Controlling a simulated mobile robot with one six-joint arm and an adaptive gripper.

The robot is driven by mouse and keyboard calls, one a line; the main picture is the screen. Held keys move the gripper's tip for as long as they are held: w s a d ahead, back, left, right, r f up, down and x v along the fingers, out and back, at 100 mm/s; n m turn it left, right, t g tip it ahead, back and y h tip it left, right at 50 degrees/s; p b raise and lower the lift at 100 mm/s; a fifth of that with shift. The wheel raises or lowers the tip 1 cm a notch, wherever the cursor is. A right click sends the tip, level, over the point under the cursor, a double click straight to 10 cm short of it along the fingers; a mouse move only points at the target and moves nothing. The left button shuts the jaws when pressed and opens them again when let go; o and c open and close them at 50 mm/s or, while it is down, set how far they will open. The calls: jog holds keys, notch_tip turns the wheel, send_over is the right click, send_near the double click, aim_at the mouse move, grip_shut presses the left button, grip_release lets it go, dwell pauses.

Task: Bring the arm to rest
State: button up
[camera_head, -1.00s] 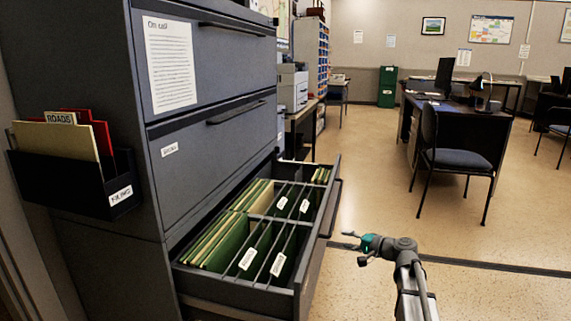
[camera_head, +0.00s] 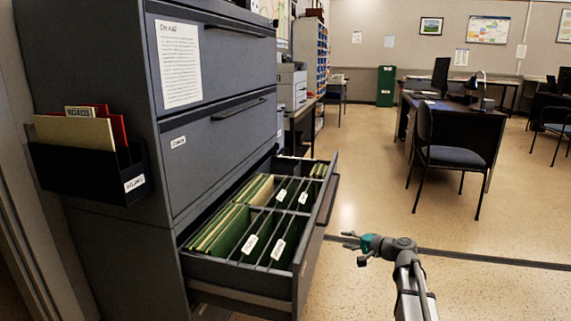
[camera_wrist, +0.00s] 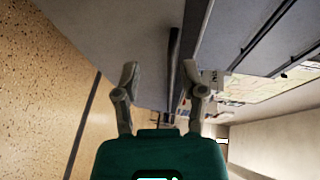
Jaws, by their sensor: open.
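My gripper (camera_head: 350,246) is open and empty, held over the floor to the right of the open file drawer (camera_head: 240,279). It points left, toward the drawer front, and is apart from it in the head view. In the wrist view the two fingers of my gripper (camera_wrist: 163,82) are spread with nothing between them. My arm reaches up from the bottom edge of the head view, bent at the wrist.
The drawer of the grey cabinet (camera_head: 215,140) stands pulled out, with green folders (camera_head: 222,232) and labelled dividers. A black wall pocket (camera_head: 85,172) holds folders. A chair (camera_head: 450,157) and desk (camera_head: 470,125) stand back right. The floor (camera_head: 500,290) at right is clear.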

jog(key=s+a+f+n+g+h+p, duration=0.2)
jog(key=s+a+f+g+h+p, duration=0.15)
jog(key=s, duration=0.45)
jog(key=s+a+f+n+g+h+p, duration=0.2)
jog(key=s+a+n+g+p, duration=0.15)
jog(key=s, duration=0.35)
jog(key=s+d+n+g+h+p, duration=0.1)
jog(key=s+d+g+h+p, duration=0.25)
jog(key=s+h, duration=0.6)
notch_tip(320, 180, up, 39)
jog(key=s+y+p, duration=0.2)
jog(key=s+p, duration=0.1)
jog(key=p, duration=3.5)
jog(key=shift+d+y, duration=0.15)
jog(key=shift+y, duration=0.15)
jog(key=shift+t, duration=0.25)
